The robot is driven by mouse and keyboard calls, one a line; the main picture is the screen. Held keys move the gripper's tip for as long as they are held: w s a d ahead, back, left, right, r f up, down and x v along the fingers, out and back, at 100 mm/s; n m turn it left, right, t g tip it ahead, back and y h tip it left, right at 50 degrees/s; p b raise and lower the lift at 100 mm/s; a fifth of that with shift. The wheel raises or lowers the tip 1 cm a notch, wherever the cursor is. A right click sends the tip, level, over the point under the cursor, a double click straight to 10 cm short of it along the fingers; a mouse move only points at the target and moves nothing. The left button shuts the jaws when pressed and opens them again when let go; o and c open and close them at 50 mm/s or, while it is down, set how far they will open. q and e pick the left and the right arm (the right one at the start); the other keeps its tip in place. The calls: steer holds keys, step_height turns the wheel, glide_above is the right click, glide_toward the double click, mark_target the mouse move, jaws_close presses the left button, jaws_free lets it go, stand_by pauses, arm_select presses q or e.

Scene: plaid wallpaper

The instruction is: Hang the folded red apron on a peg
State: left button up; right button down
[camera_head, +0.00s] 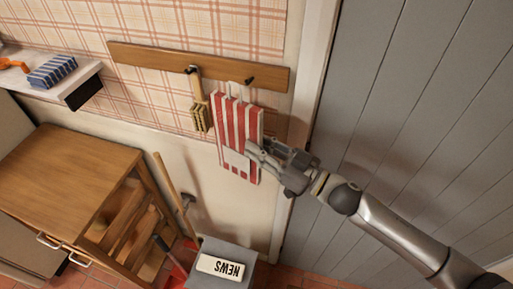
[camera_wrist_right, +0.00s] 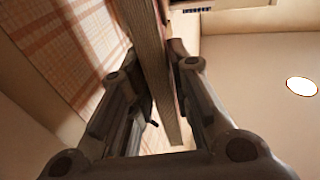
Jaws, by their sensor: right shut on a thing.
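The folded apron (camera_head: 238,122), red and white striped with a pale pocket, hangs upright in front of the wall below the peg rail (camera_head: 145,58). A pale loop at its top is close to the right peg (camera_head: 250,80); I cannot tell whether it is over the peg. My right gripper (camera_head: 250,155) is shut on the apron's lower right part. In the right wrist view, a narrow fabric-like edge (camera_wrist_right: 150,75) runs between the fingers (camera_wrist_right: 158,110). The left peg (camera_head: 192,69) holds a brush (camera_head: 200,112). My left gripper is out of view.
A wooden cart (camera_head: 65,170) stands at lower left, under a white shelf (camera_head: 75,85) with a blue striped item (camera_head: 52,71). A grey box with a NEWS label (camera_head: 221,267) stands below the apron, beside a leaning handle (camera_head: 172,190). A grey plank door (camera_head: 400,100) is at right.

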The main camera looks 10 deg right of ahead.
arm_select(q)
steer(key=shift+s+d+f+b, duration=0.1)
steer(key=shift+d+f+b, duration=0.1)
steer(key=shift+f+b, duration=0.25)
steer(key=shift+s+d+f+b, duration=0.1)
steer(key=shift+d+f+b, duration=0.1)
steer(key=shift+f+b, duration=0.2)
arm_select(e)
steer(key=w+d, duration=0.1)
steer(key=w+d+f, duration=0.1)
steer(key=w, duration=0.1)
steer(key=w+d, duration=0.1)
steer(key=shift+w+f, duration=0.2)
steer(key=shift+w, duration=0.1)
